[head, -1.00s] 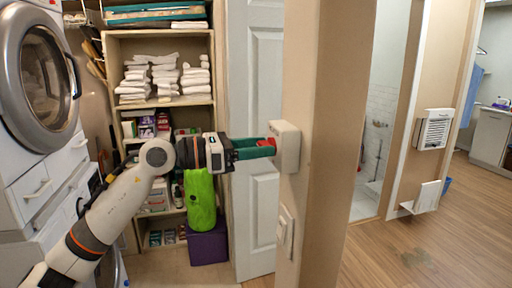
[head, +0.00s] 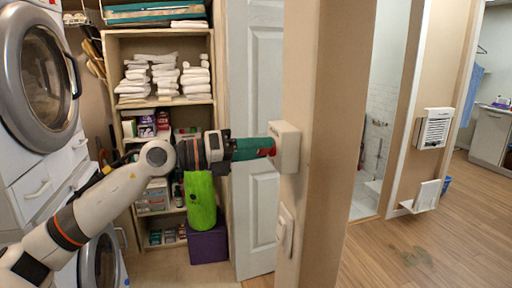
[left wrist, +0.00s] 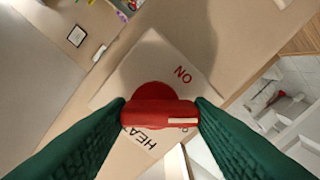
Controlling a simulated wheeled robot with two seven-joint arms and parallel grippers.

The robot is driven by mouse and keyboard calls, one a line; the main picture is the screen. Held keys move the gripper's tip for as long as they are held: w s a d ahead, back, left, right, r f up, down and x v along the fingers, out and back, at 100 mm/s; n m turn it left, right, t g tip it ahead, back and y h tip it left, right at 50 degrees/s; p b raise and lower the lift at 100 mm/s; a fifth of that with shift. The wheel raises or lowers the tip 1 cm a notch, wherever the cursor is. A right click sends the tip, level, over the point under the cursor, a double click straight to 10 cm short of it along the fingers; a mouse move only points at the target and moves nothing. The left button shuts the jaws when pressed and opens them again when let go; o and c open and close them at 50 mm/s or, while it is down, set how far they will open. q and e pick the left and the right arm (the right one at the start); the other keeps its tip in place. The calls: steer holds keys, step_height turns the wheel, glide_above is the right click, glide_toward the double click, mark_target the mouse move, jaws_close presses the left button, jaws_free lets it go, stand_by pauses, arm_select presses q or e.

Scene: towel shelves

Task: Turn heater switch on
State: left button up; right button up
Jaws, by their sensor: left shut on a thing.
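The heater switch is a white box (head: 286,147) on the edge of the beige wall in the head view. In the left wrist view its plate (left wrist: 205,55) carries the letters "ON" and part of "HEAT". A red knob (left wrist: 160,100) sticks out from it, with a pale mark toward its right end, away from "ON". My left gripper (head: 267,146) is level at the box. Its two green fingers are shut on the red knob from both sides. Part of the lettering is hidden behind the knob. My right gripper is not in view.
A second white switch plate (head: 285,230) is lower on the same wall. Shelves with white towels (head: 195,78), a green bag (head: 200,198) and a purple box (head: 208,243) stand behind my left arm. Stacked washers (head: 40,75) are at the left. The wooden floor at right is open.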

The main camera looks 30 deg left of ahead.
arm_select(q)
steer(key=n+p, duration=0.2)
steer(key=n, duration=0.7)
steer(key=shift+n, duration=0.3)
stand_by(0.5)
steer(key=o, duration=1)
steer(key=shift+f, duration=0.1)
